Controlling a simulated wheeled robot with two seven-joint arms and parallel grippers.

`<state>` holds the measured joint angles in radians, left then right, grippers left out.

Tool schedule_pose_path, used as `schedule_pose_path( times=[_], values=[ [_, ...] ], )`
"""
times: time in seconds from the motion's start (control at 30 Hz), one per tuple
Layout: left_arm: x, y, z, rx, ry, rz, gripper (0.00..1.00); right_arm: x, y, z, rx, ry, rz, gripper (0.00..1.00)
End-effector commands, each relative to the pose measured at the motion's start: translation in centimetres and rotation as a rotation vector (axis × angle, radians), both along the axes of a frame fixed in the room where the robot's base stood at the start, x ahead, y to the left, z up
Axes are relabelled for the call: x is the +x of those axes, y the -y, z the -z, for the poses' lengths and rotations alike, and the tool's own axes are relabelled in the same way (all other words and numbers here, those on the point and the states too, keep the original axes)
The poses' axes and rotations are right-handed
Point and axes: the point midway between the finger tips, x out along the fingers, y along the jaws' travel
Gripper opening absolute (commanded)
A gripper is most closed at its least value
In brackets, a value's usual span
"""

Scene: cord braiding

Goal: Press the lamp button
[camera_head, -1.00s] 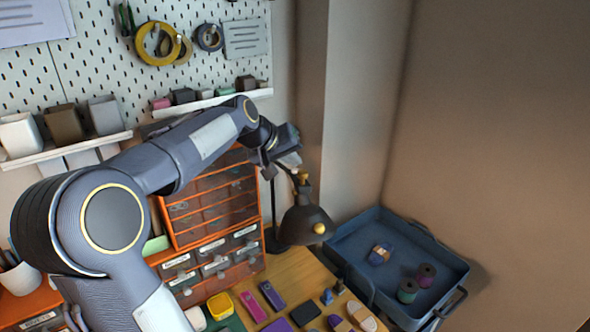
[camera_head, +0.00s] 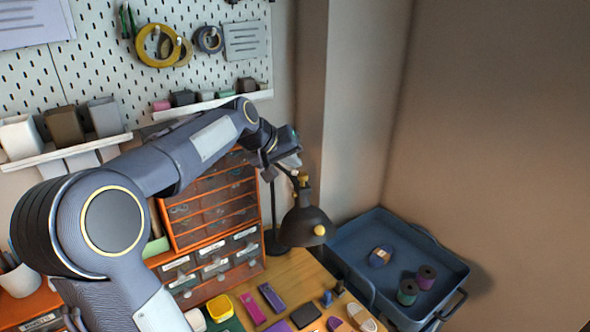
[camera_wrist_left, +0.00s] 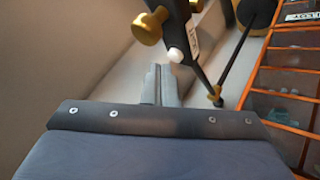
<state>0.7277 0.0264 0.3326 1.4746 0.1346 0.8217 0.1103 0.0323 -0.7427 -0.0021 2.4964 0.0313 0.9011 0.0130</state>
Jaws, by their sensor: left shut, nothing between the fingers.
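The black desk lamp (camera_head: 305,222) stands on the wooden desk, its shade hanging down at the right of my arm. My left gripper (camera_head: 291,160) is shut and empty beside the upper lamp arm, above the shade. In the left wrist view the shut fingers (camera_wrist_left: 158,84) point toward a dark lamp part with a small white button (camera_wrist_left: 176,55) and a pale label. A small gap seems to show between fingertips and button. In the head view the gripper hides the button. My right gripper is out of view.
An orange drawer cabinet (camera_head: 208,205) stands left of the lamp, close to my forearm. A blue tray (camera_head: 450,262) with spools is at the right. Small colored items lie on the desk in front. A pegboard (camera_head: 95,50) and shelf are behind.

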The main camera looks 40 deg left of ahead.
Motion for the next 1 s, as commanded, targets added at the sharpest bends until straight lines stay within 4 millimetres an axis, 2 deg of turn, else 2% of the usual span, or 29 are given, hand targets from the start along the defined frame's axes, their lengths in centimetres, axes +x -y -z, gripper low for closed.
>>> schedule_pose_path(
  times=[0.27, 0.83, 1.0],
  values=[
    [0.0, 0.0, -0.2, 0.0, 0.001, -0.001, 0.0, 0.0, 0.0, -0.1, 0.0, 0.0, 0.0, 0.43],
    [0.0, 0.0, -5.7, 0.001, 0.002, 0.0, 0.0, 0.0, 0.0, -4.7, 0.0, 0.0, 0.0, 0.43],
    [0.0, 0.0, -6.1, 0.0, 0.001, -0.001, 0.0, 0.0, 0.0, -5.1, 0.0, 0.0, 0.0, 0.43]
  ],
)
